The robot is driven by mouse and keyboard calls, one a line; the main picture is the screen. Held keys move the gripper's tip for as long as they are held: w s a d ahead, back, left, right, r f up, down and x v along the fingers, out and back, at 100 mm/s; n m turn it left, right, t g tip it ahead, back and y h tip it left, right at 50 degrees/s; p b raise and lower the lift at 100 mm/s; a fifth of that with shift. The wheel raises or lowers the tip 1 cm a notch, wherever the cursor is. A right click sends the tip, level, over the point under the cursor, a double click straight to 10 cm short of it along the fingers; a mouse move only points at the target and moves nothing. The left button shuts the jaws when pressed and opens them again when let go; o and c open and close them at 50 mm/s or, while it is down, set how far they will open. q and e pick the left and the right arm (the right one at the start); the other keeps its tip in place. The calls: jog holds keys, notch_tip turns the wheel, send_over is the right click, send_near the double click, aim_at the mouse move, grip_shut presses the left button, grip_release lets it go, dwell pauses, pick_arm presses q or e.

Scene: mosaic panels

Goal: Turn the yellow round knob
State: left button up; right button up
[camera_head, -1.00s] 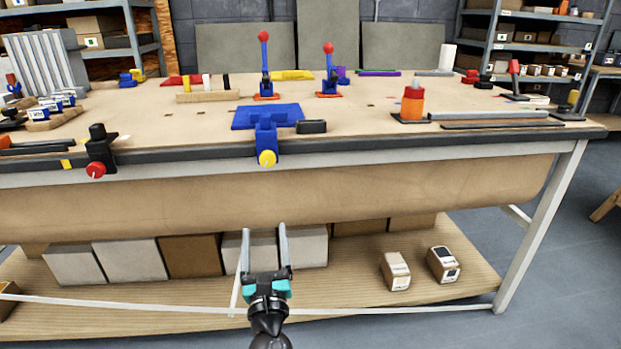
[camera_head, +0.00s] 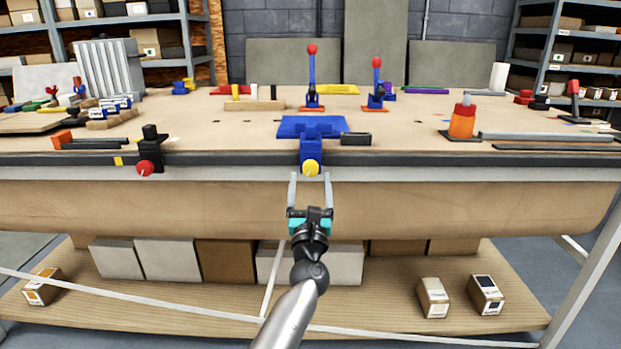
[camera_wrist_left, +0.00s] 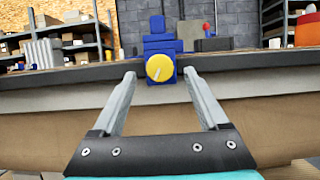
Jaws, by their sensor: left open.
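The yellow round knob (camera_head: 311,168) is on the front of a blue clamp (camera_head: 311,148) at the table's front edge. In the left wrist view the yellow knob (camera_wrist_left: 160,68) faces me, with a pale line across its face, and the blue clamp (camera_wrist_left: 162,46) is behind it. My left gripper (camera_head: 310,177) is open, its two fingers pointing at the knob. In the left wrist view the knob appears between the open fingertips (camera_wrist_left: 158,76); I cannot tell whether the tips reach around it. Nothing is held. My right gripper is out of view.
A black clamp with a red knob (camera_head: 145,168) is on the same edge to the left. A black block (camera_head: 356,139) lies right of the blue clamp. Boxes stand on the lower shelf (camera_head: 390,318). The space before the table front is open.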

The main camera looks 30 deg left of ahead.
aim_at(310, 167)
pick_arm(q)
jog(key=shift+x, duration=1.35)
grip_shut()
